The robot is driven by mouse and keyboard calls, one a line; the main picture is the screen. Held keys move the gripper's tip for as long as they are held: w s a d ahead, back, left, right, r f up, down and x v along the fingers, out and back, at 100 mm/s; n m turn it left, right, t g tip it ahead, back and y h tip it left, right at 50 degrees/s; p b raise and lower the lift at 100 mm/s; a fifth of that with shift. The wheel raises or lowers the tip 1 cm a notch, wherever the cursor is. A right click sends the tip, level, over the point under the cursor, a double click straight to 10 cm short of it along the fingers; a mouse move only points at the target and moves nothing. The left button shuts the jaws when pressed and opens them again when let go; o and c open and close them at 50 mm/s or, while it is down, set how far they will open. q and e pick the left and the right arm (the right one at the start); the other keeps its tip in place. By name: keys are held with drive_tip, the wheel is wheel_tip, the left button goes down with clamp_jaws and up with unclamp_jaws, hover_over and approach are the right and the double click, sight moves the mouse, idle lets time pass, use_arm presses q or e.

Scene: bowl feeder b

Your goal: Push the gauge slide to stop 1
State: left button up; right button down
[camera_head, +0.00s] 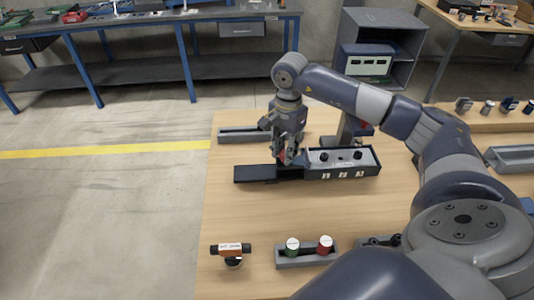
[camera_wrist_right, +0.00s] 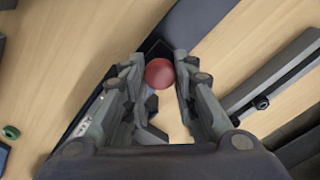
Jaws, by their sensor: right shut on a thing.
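The gauge (camera_head: 369,165) stands on the wooden table, a long dark box with white marks on its front face, too small to read. A dark flat bar (camera_head: 248,174) sticks out at its left end. My right gripper (camera_head: 288,157) points down over the place where bar and box meet. It is shut on a red round knob (camera_wrist_right: 159,73), seen between its fingertips in the right wrist view. The fingers hide most of the knob and the slide beneath it in the head view. My left gripper is not in view.
A grey rail (camera_head: 238,134) lies behind the gauge. Small parts stand at the right.

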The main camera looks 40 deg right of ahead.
drive_tip(key=s+d+b, duration=0.1)
drive_tip(key=d, duration=0.1)
drive_tip(key=s+d, duration=0.2)
drive_tip(key=d, duration=0.1)
drive_tip(key=s+d+b, duration=0.1)
drive_tip(key=d, duration=0.1)
drive_tip(key=shift+s+d+f+b, duration=0.1)
drive_tip(key=shift+s+d+b, duration=0.1)
drive_tip(key=shift+b, duration=0.1)
drive_tip(key=shift+s+d, duration=0.15)
drive_tip(key=shift+d, duration=0.05)
drive_tip(key=shift+a, duration=0.1)
drive_tip(key=c, duration=1.2)
unclamp_jaws()
drive_tip(key=shift+c, duration=0.2)
